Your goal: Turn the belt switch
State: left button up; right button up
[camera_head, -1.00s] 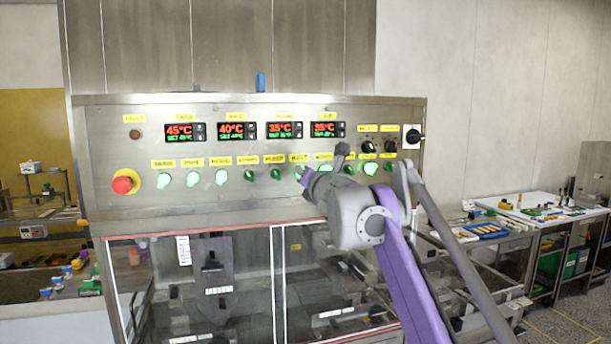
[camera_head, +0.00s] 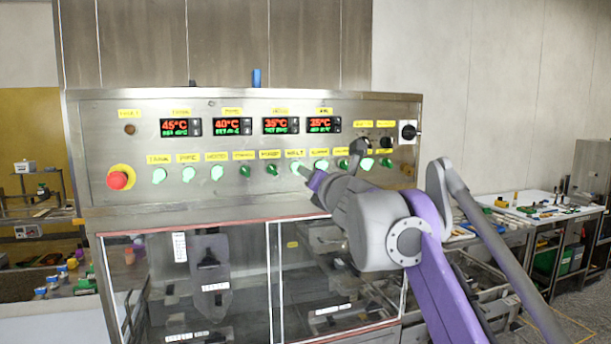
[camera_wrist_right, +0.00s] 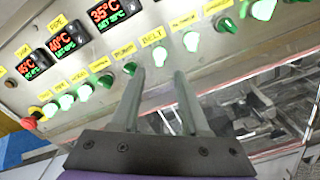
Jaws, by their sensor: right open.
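The belt switch (camera_head: 295,168) is a round, lit green knob under the yellow BELT label (camera_head: 294,153), in the lower row of the control panel. In the right wrist view the belt switch (camera_wrist_right: 159,55) is just beyond and between my open fingertips. My right gripper (camera_wrist_right: 159,72) is open and empty, pointing at the panel, with a finger to each side of the knob's line. I cannot tell if the fingertips reach it. In the head view my right gripper (camera_head: 308,174) is close to the knob and partly hidden by my wrist. My left gripper is not in view.
Several similar knobs flank the switch, including the lit hood knob (camera_head: 217,173). A red emergency stop (camera_head: 118,180) is at the panel's left, and a dark rotary switch (camera_head: 409,132) at its right. Clear machine doors (camera_head: 240,280) lie below. A cluttered table (camera_head: 540,207) stands at right.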

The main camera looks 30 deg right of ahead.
jog(key=v, duration=0.2)
jog(key=shift+s+a, duration=0.15)
jog(key=shift+s, duration=0.15)
jog(key=s+a+f+n+g+y, duration=0.35)
jog(key=a+f+n, duration=0.65)
jog(key=f+n, duration=0.4)
jog(key=s+a+f+n+g+y, duration=0.2)
jog(key=s+a+f+n+y, duration=0.25)
jog(key=a+f+n, duration=0.75)
jog(key=s+d+f+n+g+h, duration=0.1)
jog(key=s+f+n+g, duration=0.1)
jog(key=s+f+n, duration=0.3)
jog(key=s+d+f+n+g+h, duration=0.1)
jog(key=s+f+n, duration=0.5)
jog(key=f, duration=0.7)
jog(key=s+d+f+n+g+h, duration=0.1)
jog(key=s+f+n+g+h, duration=0.1)
jog(key=s+f+n, duration=0.4)
notch_tip(320, 180, down, 4)
jog(key=shift+d+r+n+g, duration=0.1)
jog(key=shift+d+n+g, duration=0.3)
jog(key=shift+n+g, duration=0.4)
